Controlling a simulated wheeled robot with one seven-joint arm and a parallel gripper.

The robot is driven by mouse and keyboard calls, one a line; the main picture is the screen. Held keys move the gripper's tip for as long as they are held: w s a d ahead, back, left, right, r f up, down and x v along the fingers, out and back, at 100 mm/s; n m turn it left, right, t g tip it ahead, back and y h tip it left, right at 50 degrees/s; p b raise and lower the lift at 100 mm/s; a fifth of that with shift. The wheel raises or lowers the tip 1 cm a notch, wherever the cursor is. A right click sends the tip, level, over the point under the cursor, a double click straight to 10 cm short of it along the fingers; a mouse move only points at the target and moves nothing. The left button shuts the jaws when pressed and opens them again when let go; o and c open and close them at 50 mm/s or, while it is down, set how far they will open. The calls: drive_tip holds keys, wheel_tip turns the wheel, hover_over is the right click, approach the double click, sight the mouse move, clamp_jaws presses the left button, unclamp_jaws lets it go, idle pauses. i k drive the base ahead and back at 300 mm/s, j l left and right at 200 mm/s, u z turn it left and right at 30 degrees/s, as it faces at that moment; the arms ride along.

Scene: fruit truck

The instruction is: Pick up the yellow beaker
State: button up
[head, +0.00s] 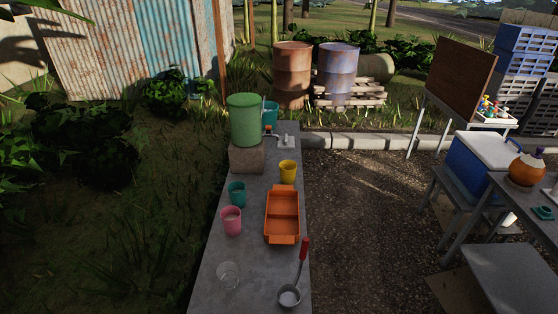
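The yellow beaker (288,173) stands upright on the long grey counter (213,284), open end up. It is to the right of the stone block under the green container, just behind the orange tray. Nothing covers it from this view. My gripper is not in view.
An orange divided tray (282,237), a teal cup (237,196), a pink cup (231,221), a clear glass (228,274) and a red-handled ladle (290,295) are on the counter. A green container (245,119) stands on a block (247,157). Gravel ground (365,235) right of the counter is open.

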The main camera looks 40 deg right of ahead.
sight(288, 173)
drive_tip(key=i+l, duration=0.9)
drive_tip(key=i, duration=0.15)
drive_tip(key=i+l, duration=0.1)
drive_tip(key=l, duration=0.2)
drive_tip(key=i+l, duration=0.1)
drive_tip(key=l, duration=0.2)
drive_tip(key=i+l+z, duration=0.1)
drive_tip(key=l, duration=0.2)
drive_tip(key=k+l, duration=0.2)
drive_tip(key=l, duration=0.15)
drive_tip(key=k+l, duration=0.2)
drive_tip(key=l, duration=0.15)
